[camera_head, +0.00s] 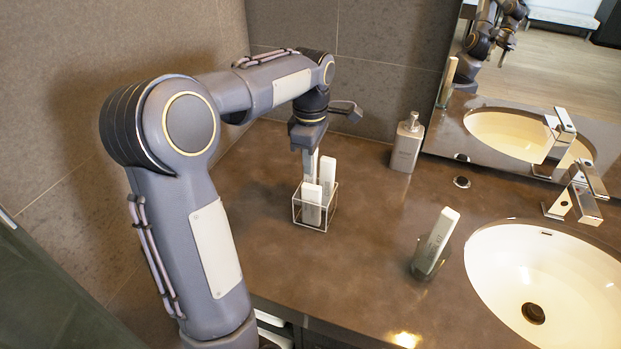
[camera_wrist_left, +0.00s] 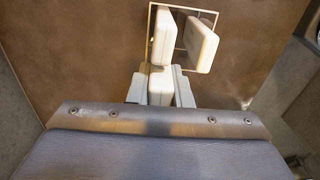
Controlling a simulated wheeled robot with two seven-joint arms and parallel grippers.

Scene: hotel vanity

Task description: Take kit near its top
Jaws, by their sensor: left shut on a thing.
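Slim white kit boxes stand in a small open-framed holder (camera_head: 296,213) on the counter. A front box (camera_head: 312,205) and a back-right box (camera_head: 327,172) show in the head view. My left gripper (camera_head: 311,152) points down over the holder from above. In the left wrist view, the gripper (camera_wrist_left: 160,88) is shut on a white kit box (camera_wrist_left: 160,87), near its top end. Two other boxes (camera_wrist_left: 163,40) stand beyond it within the holder frame (camera_wrist_left: 151,18). I cannot tell whether the held box is lifted. My right gripper is not in view.
Another white box (camera_head: 437,237) leans in a dark tumbler (camera_head: 424,264) beside the sink (camera_head: 540,270). A soap dispenser (camera_head: 407,144) stands at the back wall, left of the mirror (camera_head: 520,110). A tap (camera_head: 577,192) is at the right. The counter between holder and tumbler is clear.

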